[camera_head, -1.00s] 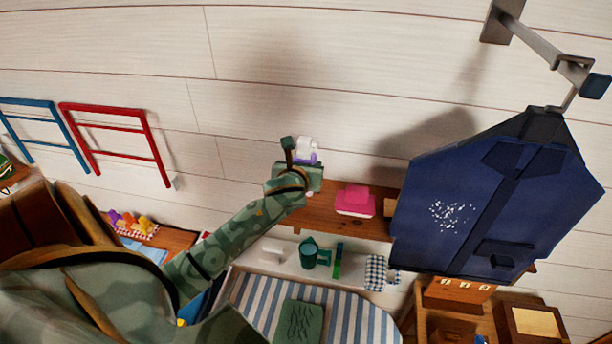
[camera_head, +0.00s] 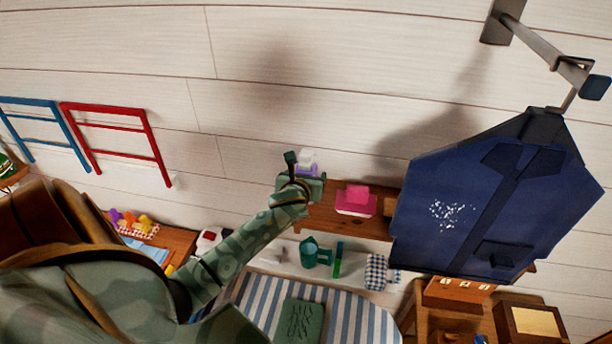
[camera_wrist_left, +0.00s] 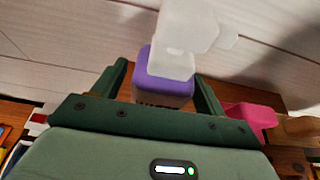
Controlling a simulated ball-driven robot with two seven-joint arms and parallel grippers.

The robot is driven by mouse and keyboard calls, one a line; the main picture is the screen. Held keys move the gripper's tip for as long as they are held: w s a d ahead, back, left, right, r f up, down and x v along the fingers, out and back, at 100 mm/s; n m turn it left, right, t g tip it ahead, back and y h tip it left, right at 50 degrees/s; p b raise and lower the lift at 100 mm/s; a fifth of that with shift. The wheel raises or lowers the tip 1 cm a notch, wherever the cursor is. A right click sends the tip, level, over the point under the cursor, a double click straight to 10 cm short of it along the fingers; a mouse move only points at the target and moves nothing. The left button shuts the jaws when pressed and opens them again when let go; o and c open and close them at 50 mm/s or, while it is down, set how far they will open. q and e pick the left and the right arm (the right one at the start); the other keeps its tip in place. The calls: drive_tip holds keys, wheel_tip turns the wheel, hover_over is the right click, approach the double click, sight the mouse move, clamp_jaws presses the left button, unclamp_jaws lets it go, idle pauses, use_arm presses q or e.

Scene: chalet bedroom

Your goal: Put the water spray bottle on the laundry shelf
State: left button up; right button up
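The water spray bottle (camera_head: 307,161), with a white spray head and a purple body, is upright at my left gripper (camera_head: 300,180). The wooden laundry shelf (camera_head: 345,222) is on the wall just below and to the right of the gripper. The bottle is near its left end; I cannot tell whether it touches the board. My right gripper is not in view.
A pink box (camera_head: 355,205) sits on the shelf. A dark blue garment (camera_head: 450,170) hangs from a wall rail to the right. Below, a white ledge carries a green watering can (camera_head: 315,254) and a checkered item (camera_head: 376,271). A striped ironing board (camera_head: 350,318) is in front.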

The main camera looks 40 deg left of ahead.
use_arm(q)
drive_tip(key=shift+s+r, duration=0.1)
drive_tip(key=shift+r, duration=0.1)
drive_tip(key=v, duration=1.2)
drive_tip(key=shift+b, duration=0.3)
drive_tip(key=shift+f, duration=0.1)
